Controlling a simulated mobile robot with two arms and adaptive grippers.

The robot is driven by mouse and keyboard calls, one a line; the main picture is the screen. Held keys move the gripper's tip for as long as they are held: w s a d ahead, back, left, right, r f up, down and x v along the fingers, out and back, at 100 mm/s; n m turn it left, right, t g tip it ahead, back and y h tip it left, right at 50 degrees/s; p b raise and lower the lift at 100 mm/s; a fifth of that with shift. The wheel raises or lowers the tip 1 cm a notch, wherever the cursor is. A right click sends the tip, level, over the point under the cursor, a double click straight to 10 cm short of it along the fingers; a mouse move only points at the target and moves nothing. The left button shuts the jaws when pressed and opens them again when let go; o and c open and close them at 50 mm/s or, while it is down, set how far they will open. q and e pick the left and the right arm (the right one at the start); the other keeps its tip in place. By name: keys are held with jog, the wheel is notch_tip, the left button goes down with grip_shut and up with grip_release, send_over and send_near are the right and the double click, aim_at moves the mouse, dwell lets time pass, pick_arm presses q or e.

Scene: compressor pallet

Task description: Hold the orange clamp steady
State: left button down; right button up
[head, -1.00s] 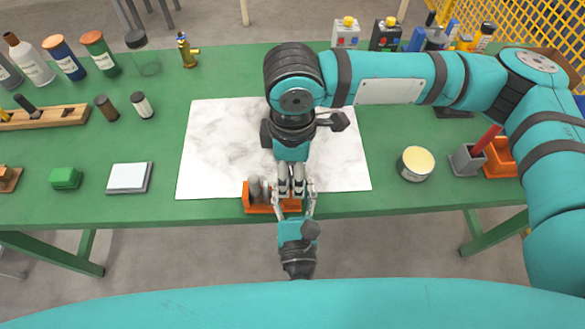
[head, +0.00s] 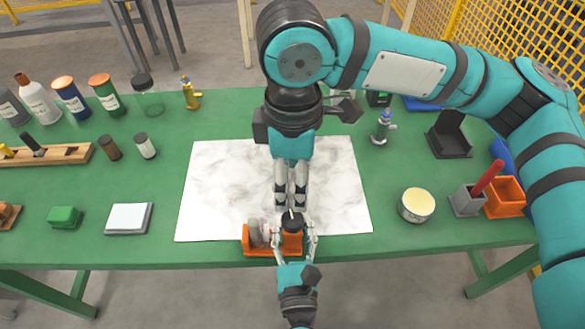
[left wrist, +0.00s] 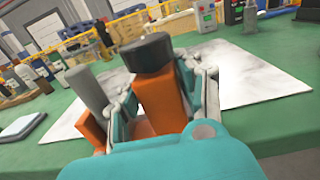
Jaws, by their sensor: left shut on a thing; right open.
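The orange clamp (head: 258,246) stands at the front edge of the green table, at the near edge of the white marbled sheet. It has a grey round part and a block with a black cap. My left gripper (head: 294,238) reaches in from the front and is shut on the clamp's capped block. The left wrist view shows the orange block of the clamp (left wrist: 158,102) between the fingers (left wrist: 165,105). My right gripper (head: 291,198) points down over the sheet, just behind the clamp, open and apart from it.
The marbled sheet (head: 215,200) is bare around the clamp. A round tin (head: 417,205) stands to its right, with a grey holder (head: 467,200) and an orange bin (head: 504,198) farther right. A white pad (head: 129,218) and green block (head: 64,217) lie left. Bottles line the back left.

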pick_arm(q)
jog(key=c, duration=0.8)
grip_release()
